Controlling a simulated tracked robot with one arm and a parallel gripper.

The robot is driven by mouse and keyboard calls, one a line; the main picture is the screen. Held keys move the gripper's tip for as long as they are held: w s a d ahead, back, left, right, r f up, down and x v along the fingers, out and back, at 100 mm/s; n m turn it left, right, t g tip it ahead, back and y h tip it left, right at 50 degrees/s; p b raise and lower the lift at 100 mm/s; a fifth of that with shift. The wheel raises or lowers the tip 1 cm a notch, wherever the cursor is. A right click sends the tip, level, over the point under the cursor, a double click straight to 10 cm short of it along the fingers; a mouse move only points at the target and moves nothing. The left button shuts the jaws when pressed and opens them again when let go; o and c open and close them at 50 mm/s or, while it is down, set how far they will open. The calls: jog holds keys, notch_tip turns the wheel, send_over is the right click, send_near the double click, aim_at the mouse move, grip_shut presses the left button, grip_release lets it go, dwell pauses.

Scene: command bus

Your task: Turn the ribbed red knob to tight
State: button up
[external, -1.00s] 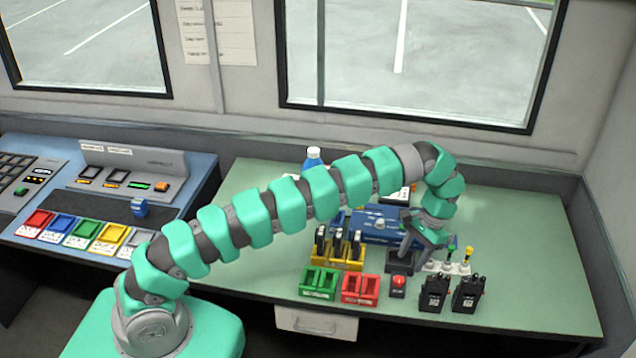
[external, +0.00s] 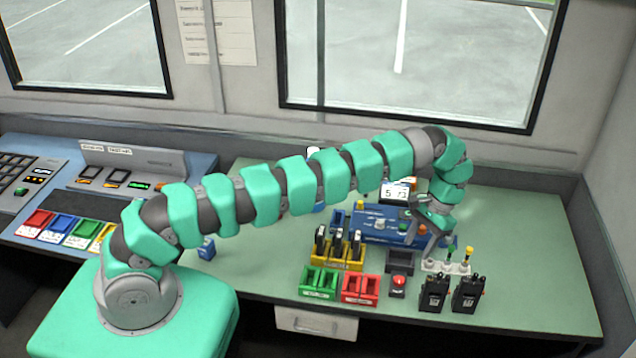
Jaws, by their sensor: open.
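I cannot clearly make out a ribbed red knob; it may be hidden by my gripper or too small to tell. The blue case (external: 361,228) lies on the green table, with a yellow knob (external: 360,205) and a pale greenish knob (external: 380,225) on its top. My gripper (external: 420,224) is open, at the right part of the case, with its fingers pointing left and down. Its fingers and wrist hide part of the case. I cannot tell whether they touch it. A red push button (external: 398,282) stands in front.
Green (external: 320,283) and red bins (external: 361,289), a yellow rack (external: 338,258), a dark tray (external: 401,262) and two black radios (external: 434,293) crowd the front. A white holder (external: 445,267) has green and yellow-topped pieces. A small display (external: 396,191) stands behind. The table's right side is clear.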

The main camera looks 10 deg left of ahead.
jog(key=shift+w+r+p, duration=0.1)
jog(key=shift+r+p, duration=0.3)
jog(key=shift+p, duration=0.45)
jog(key=p, duration=0.2)
jog(key=shift+d+r+p, duration=0.1)
jog(key=shift+r+p, duration=0.2)
jog(key=shift+p, duration=0.1)
jog(key=shift+r+p, duration=0.1)
jog(key=shift+p, duration=0.9)
jog(key=shift+w, duration=0.1)
